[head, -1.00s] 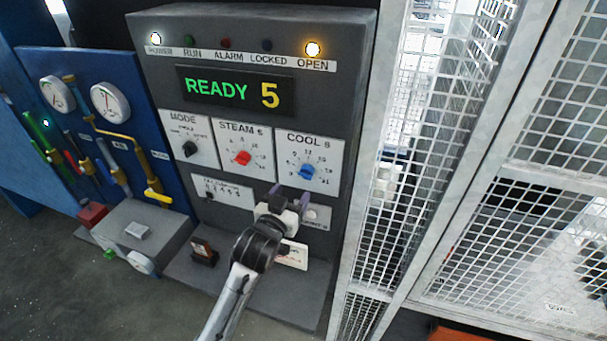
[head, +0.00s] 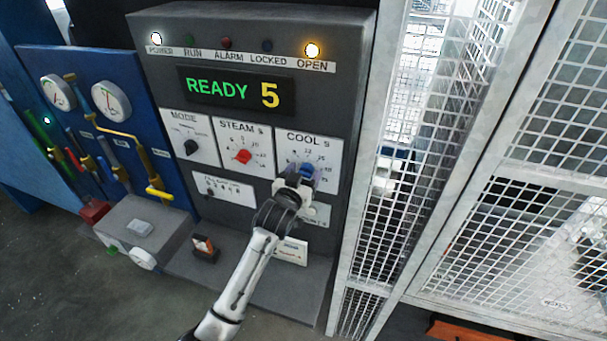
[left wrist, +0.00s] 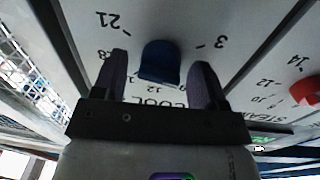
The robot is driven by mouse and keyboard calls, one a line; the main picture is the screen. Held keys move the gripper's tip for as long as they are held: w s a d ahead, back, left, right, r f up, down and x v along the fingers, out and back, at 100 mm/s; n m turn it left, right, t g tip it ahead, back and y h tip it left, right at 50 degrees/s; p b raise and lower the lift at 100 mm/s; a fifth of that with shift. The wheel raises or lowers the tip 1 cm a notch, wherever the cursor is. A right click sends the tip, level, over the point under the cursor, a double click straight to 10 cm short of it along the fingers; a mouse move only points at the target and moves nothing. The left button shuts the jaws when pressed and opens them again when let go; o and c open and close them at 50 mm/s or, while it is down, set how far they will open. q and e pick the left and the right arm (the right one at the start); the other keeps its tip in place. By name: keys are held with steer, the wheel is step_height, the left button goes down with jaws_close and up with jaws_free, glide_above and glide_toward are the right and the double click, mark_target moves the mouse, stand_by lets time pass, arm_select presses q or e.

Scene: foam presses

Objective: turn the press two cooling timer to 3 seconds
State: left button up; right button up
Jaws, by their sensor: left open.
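The blue cooling knob (head: 306,170) sits on the white "COOL s" plate (head: 324,149) at the right of the grey press panel. My left gripper (head: 300,178) is at the knob's lower edge and partly covers it and its scale. In the left wrist view the blue knob (left wrist: 160,61) lies between the two fingers of my open gripper (left wrist: 162,75), with a gap on each side. The wrist view shows the dial upside down, with the marks 3 and 21 on either side. The knob's exact setting is hard to read. My right gripper is not in view.
The red steam knob (head: 242,156) is just left of the cooling plate, and the mode knob (head: 191,147) is further left. The display (head: 236,93) reads "READY 5". The "OPEN" lamp (head: 312,50) glows amber. A mesh fence (head: 400,150) stands close on the right.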

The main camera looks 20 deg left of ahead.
arm_select(q)
steer(key=shift+c, duration=0.2)
steer(key=c, duration=0.8)
steer(key=shift+c, duration=0.2)
steer(key=shift+n, duration=0.3)
steer(key=n, duration=0.3)
steer(key=shift+n+p, duration=0.3)
steer(key=shift+p, duration=0.1)
steer(key=shift+a+f+n+p, duration=0.15)
steer(key=shift+n+p, duration=0.3)
steer(key=shift+n, duration=1.35)
steer(key=shift+f+n, duration=0.1)
steer(key=shift+n, duration=0.2)
steer(key=o, duration=0.9)
